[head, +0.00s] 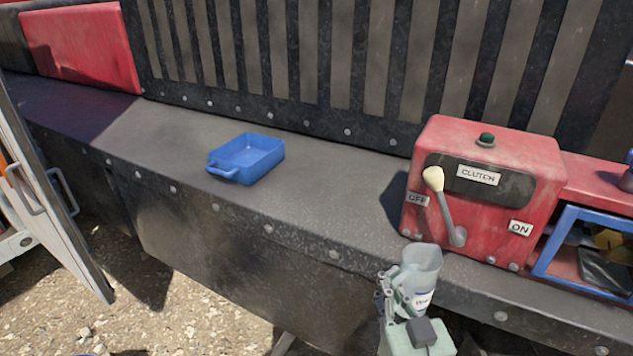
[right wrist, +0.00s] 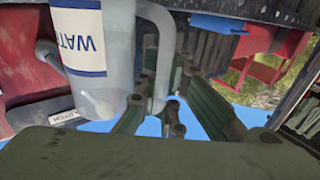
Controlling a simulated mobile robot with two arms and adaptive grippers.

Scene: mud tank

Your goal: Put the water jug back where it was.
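The water jug (head: 422,262) is a grey, translucent vessel with a white label, upright in the head view in front of the ledge beside the clutch box. My right gripper (head: 393,290) is shut on its handle and holds it up. In the right wrist view the jug (right wrist: 108,70) shows large, with its label upside down and its handle between the fingers of my right gripper (right wrist: 165,90). The gripper hides part of the jug in the head view. My left gripper is not in view.
A red clutch box (head: 490,190) with a lever stands on the dark metal ledge (head: 330,190). A blue tray (head: 247,160) sits on the ledge to the left. A blue-framed red compartment (head: 590,240) is at the right. The ledge between tray and box is clear.

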